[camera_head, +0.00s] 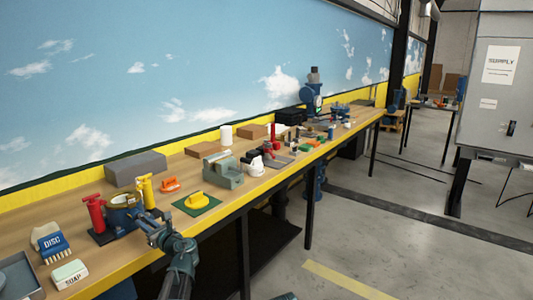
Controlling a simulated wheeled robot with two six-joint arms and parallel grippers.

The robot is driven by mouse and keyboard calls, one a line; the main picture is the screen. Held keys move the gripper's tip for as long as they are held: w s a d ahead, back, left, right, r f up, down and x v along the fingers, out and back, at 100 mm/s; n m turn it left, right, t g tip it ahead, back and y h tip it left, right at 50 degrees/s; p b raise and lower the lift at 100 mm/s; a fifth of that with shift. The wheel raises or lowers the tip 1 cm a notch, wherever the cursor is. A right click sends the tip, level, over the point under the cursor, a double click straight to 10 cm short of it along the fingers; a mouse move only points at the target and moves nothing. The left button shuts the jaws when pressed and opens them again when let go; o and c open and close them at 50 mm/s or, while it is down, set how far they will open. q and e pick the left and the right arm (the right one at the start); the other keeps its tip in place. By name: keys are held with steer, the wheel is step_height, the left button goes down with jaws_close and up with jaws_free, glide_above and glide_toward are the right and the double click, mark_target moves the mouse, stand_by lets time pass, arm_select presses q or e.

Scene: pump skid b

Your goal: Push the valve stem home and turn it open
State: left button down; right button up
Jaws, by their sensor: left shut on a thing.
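A blue valve body (122,217) with a brass-coloured ring on top stands on a dark base plate at the near left of the bench. A red T-shaped piece (95,213) stands at its left and a yellow T-shaped piece (146,190) at its right. My left gripper (143,219) is at the right side of the valve body, shut on what appears to be its stem. The stem is small and mostly hidden by the jaws, so I cannot tell how far in it sits. My right gripper is not in view.
A soap box (70,274), a blue DISC brush (54,247) and a grey tray (17,277) lie near left. A yellow knob on a green plate (196,203), an orange piece (170,184) and a grey-green vise (224,169) stand to the right. The floor (350,240) beside the bench is clear.

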arm_select(q)
steer(key=shift+w+a, duration=0.1)
steer(key=m, duration=0.6)
steer(key=m, duration=0.6)
steer(key=c, duration=0.7)
jaws_free()
steer(key=shift+c, duration=0.2)
